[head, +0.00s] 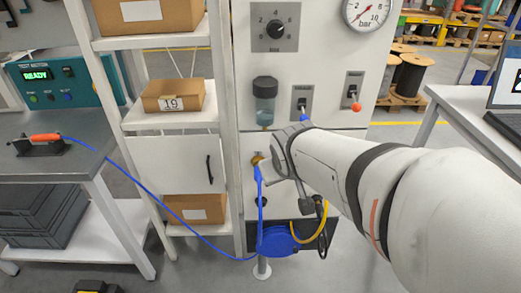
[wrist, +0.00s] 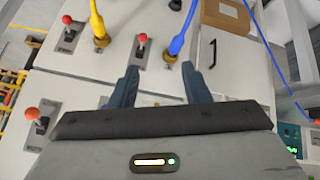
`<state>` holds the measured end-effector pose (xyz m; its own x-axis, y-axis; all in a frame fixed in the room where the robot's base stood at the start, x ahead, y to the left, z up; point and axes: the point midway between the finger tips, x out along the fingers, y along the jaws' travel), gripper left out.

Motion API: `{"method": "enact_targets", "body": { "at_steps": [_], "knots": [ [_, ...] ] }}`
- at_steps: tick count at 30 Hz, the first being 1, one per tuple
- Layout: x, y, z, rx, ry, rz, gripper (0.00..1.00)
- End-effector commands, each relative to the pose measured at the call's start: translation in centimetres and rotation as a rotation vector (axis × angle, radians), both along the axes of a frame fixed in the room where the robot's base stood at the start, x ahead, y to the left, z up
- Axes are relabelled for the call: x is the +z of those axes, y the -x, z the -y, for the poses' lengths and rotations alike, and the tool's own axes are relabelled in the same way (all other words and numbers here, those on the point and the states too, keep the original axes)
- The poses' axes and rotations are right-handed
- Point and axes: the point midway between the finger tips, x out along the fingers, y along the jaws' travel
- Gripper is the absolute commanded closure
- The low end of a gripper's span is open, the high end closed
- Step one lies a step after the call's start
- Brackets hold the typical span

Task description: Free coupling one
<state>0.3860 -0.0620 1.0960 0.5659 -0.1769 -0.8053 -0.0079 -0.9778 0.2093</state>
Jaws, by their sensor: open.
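In the wrist view a blue hose (wrist: 180,38) ends in a brass coupling (wrist: 170,56) on the pale panel (wrist: 125,68). A yellow hose (wrist: 97,20) ends in a second brass coupling (wrist: 102,41) to its left. A red-knobbed lever (wrist: 142,39) sits between them. No number shows on either coupling. My gripper (wrist: 160,76) is open and empty, its fingers pointing at the panel, just short of the blue hose's coupling. In the head view the blue hose (head: 259,178) and its coupling (head: 257,158) show left of my arm, which hides the gripper's jaws and the yellow hose's coupling.
A blue reel (head: 277,241) hangs low on the panel beside the yellow hose (head: 315,232). Shelves with cardboard boxes (head: 174,96) stand left. A blue line runs to an orange-handled tool (head: 45,137) on the bench.

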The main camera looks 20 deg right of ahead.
Motion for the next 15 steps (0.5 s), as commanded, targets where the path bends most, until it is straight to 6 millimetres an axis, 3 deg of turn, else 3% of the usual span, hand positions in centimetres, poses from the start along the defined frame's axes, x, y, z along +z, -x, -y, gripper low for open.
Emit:
{"method": "enact_targets", "body": {
  "at_steps": [1,6,9,15],
  "knots": [
    [-3.9,-1.8,1.9,0.010,0.051,0.059,0.57],
    [-8.6,-6.9,6.3,0.138,0.208,0.275,0.57],
    [-11.2,-9.0,8.8,0.191,0.304,0.408,0.57],
    [-16.5,-11.0,10.5,0.379,0.389,0.647,0.57]
  ]
}}
